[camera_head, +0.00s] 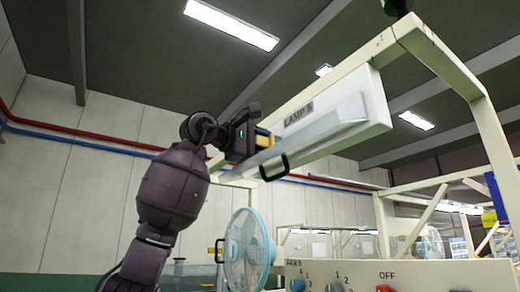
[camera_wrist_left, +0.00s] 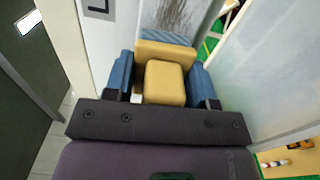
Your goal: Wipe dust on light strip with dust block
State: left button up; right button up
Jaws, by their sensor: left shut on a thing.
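My left gripper (camera_head: 256,139) is shut on the yellow dust block (camera_head: 264,138), at the left end of the lamp unit. In the left wrist view the yellow block (camera_wrist_left: 165,82) sits between the gripper's two blue fingers (camera_wrist_left: 164,85). The light strip's white housing (camera_head: 350,98), labelled "LAMP 5", hangs tilted from a cream frame. A pale translucent panel (camera_head: 320,136) runs along its lower side. My right gripper is out of view.
A black handle (camera_head: 273,168) sticks out below the panel near my left gripper. The cream frame (camera_head: 440,62) rises at the right. A light-blue fan (camera_head: 248,250) and a control panel (camera_head: 420,274) with knobs stand below. Open room lies left of my arm.

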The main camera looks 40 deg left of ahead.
aim_at(275, 140)
pick_arm(q)
jog(key=shift+s+d, duration=0.15)
jog(key=shift+d, duration=0.2)
jog(key=shift+s+d, duration=0.2)
jog(key=shift+d, duration=0.65)
jog(key=shift+s+d, duration=0.15)
jog(key=shift+d, duration=0.65)
jog(key=shift+d, duration=0.1)
jog(key=shift+s+d, duration=0.2)
jog(key=shift+d, duration=0.55)
jog(key=shift+s+d, duration=0.15)
jog(key=shift+d, duration=0.55)
jog(key=shift+s+d, duration=0.45)
jog(key=shift+d, duration=1.15)
jog(key=shift+s+d, duration=0.5)
jog(key=shift+d, duration=1.05)
jog(key=shift+s+d, duration=0.45)
jog(key=shift+d, duration=1.15)
jog(key=shift+w+a, duration=0.9)
jog(key=shift+a, duration=2.3)
jog(key=shift+w+a, duration=0.95)
jog(key=shift+a, duration=2.25)
jog(key=shift+w+a, duration=0.9)
jog(key=shift+a, duration=2.3)
jog(key=shift+s+d, duration=0.2)
jog(key=shift+d, duration=0.65)
jog(key=shift+s+d, duration=0.2)
jog(key=shift+d, duration=0.65)
